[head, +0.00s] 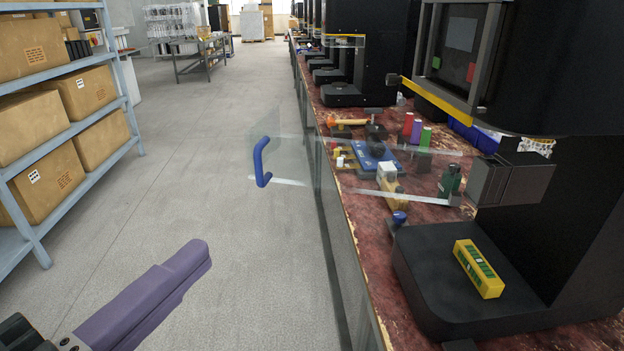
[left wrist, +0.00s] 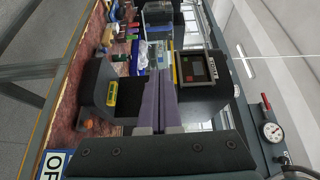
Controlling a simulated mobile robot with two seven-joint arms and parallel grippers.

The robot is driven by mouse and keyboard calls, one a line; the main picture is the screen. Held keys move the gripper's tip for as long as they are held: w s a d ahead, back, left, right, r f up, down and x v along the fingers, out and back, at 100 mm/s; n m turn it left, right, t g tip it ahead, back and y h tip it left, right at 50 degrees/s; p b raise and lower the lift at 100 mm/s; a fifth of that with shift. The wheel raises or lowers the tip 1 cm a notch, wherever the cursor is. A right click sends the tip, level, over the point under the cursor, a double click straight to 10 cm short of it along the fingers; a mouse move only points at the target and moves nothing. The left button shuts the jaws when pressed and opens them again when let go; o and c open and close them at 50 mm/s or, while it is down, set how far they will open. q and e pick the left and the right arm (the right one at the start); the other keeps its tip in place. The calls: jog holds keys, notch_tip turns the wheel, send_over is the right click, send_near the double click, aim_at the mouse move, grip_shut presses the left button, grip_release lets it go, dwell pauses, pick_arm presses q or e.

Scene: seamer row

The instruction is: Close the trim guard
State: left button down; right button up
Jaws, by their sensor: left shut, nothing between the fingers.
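The trim guard (head: 360,195) is a clear panel with pale metal strips along its edges. It stands swung out from the black machine (head: 575,220) on the right, reaching over the bench edge toward the aisle. Its blue handle (head: 262,162) is at the free left end, above the floor. My left gripper (head: 203,254) has purple fingers and is shut and empty, lower left of the handle and apart from it. My right gripper is not in view.
A yellow-green box (head: 479,268) lies on the machine's base plate. Tools and spools clutter the red bench (head: 365,235) behind the clear panel. A blue shelf rack (head: 125,85) with cardboard boxes stands left. The grey aisle floor (head: 190,165) between is clear.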

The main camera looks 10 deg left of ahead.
pick_arm(q)
jog(key=w+p, duration=0.2)
jog(key=w, duration=1.1)
jog(key=shift+d, duration=0.2)
